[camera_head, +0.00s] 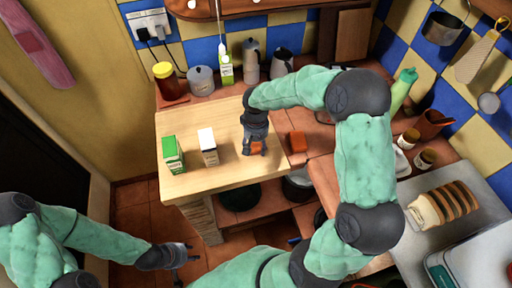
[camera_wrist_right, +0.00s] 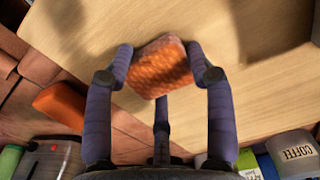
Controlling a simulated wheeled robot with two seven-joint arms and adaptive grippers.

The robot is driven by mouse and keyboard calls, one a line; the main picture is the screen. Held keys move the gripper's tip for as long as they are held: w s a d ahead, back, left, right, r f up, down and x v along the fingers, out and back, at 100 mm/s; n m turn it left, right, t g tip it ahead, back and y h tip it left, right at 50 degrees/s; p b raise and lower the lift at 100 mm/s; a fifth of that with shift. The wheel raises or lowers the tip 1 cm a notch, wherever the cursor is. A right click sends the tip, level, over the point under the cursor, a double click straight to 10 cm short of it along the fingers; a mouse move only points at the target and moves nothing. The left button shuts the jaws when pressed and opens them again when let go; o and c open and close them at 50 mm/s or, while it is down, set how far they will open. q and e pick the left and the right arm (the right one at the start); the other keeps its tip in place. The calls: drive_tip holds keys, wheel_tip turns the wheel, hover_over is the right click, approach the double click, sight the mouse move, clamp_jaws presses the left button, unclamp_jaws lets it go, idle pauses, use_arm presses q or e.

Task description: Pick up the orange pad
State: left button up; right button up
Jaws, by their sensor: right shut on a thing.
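The orange pad (camera_wrist_right: 158,68) is a small rough-textured block between the fingers of my right gripper (camera_wrist_right: 165,70) in the right wrist view. The fingers are shut on its sides. In the head view, my right gripper (camera_head: 255,145) points down over the wooden counter top, and a bit of the orange pad (camera_head: 257,149) shows between its fingers. I cannot tell whether the pad touches the wood. My left gripper (camera_head: 190,254) is low at the left, away from the counter, with its fingers apart and empty.
A second orange block (camera_head: 297,142) lies on the tiled ledge right of the wooden top (camera_head: 200,186). Jars, a canister (camera_head: 201,80) and pots line the back.

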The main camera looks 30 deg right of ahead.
sight(256, 145)
drive_tip(key=shift+r, duration=0.45)
wheel_tip(256, 145, up, 2)
drive_tip(key=shift+r+p, duration=0.1)
drive_tip(key=shift+p, duration=0.35)
drive_tip(key=s+a+r+p, duration=0.3)
drive_tip(key=s+a+r, duration=0.4)
drive_tip(key=a+r, duration=0.3)
drive_tip(key=shift+a, duration=1.1)
drive_tip(key=shift+f, duration=0.2)
drive_tip(key=shift+c, duration=0.4)
